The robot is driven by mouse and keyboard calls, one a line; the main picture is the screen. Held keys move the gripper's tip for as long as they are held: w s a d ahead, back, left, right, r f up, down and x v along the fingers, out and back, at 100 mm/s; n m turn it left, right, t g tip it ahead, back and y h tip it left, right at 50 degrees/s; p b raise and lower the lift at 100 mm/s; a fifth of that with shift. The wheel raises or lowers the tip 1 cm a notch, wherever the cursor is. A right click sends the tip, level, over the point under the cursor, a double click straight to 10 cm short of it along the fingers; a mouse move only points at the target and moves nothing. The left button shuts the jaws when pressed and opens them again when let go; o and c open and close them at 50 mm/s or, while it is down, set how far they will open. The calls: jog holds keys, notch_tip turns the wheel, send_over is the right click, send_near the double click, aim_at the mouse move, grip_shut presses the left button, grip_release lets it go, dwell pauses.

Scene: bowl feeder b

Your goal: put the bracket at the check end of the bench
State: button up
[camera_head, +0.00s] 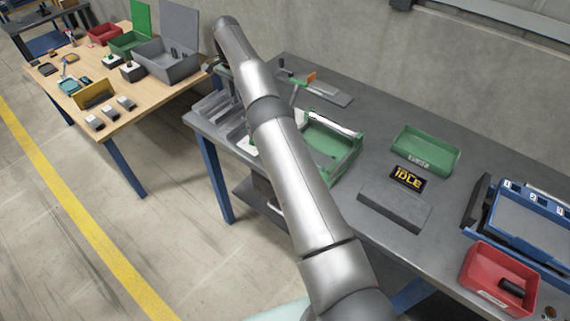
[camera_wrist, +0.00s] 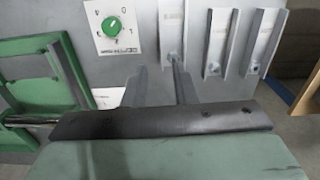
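My gripper (camera_wrist: 158,75) shows in the wrist view as two grey fingers standing apart, with no object visible between them. It is above the grey bench (camera_head: 370,125), near a white panel with a green dial (camera_wrist: 115,25). In the head view my arm hides the fingers. Several grey channel-shaped holders with white labels (camera_wrist: 217,42) stand beside the dial, to its right in the wrist view; they also show at the left bench end (camera_head: 213,105). I cannot make out for certain which piece is the bracket.
A green fixture (camera_head: 338,150) with a silver bar stands mid-bench. Right of it are a green bin (camera_head: 428,143), an IDLE display (camera_head: 408,178), a grey block (camera_head: 395,207), a blue numbered rack (camera_head: 482,232) and a red bin (camera_head: 480,285). A wooden table (camera_head: 135,112) stands left.

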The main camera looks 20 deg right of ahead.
jog(key=s+d+r+n, duration=0.1)
jog(key=s+r+n, duration=0.5)
jog(key=s+r, duration=1.1)
jog(key=s+f+n, duration=0.2)
jog(key=s+f, duration=0.2)
jog(key=s, duration=1.3)
jog(key=s+d+f+n+t, duration=0.1)
jog(key=s+f+n, duration=0.2)
jog(key=s, duration=1.4)
jog(key=shift+s+f+b, duration=0.3)
jog(key=shift+f+b, duration=0.05)
jog(key=shift+f, duration=0.6)
jog(key=shift+d, duration=0.15)
